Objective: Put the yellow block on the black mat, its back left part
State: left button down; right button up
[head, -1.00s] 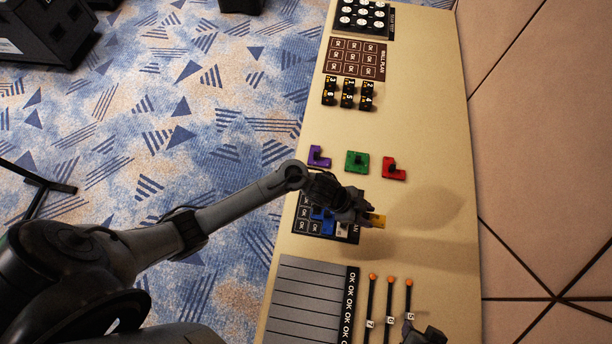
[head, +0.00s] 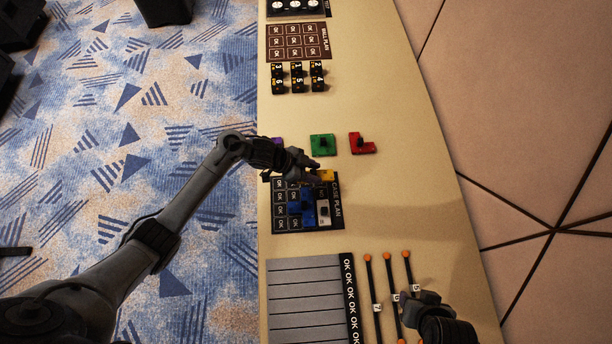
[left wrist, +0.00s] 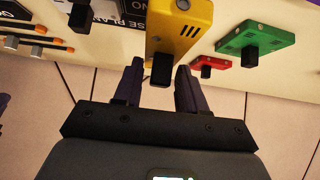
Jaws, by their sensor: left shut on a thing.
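The yellow block (head: 326,175) is in my left gripper (head: 316,172), at the upper right corner of the black mat (head: 337,208) in the head view. The left wrist view shows the yellow block (left wrist: 180,30) with its black knob between the two fingers of that gripper (left wrist: 158,84). Whether the block touches the mat cannot be told. A blue block (head: 301,208) and a white block (head: 323,211) lie on the mat.
A green block (head: 322,145) and a red block (head: 361,144) lie above the mat; a purple block (head: 277,141) is partly behind my left arm. Sticks with orange ends (head: 388,258) and a grey striped panel (head: 305,300) lie below. The table's right side is clear.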

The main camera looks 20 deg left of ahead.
pick_arm(q)
jog(key=shift+a+f, duration=0.35)
jog(key=shift+a, duration=0.2)
jog(key=shift+a+f, duration=0.3)
jog(key=shift+a, duration=0.2)
jog(key=shift+f+b, duration=0.6)
jog(key=shift+f, duration=1.45)
jog(key=shift+f, duration=0.1)
jog(key=shift+f, duration=0.15)
jog(key=c, duration=1)
grip_release()
jog(key=shift+a, duration=0.1)
jog(key=o, duration=0.4)
jog(key=shift+w, duration=0.15)
jog(key=shift+c, duration=0.2)
jog(key=shift+f, duration=0.1)
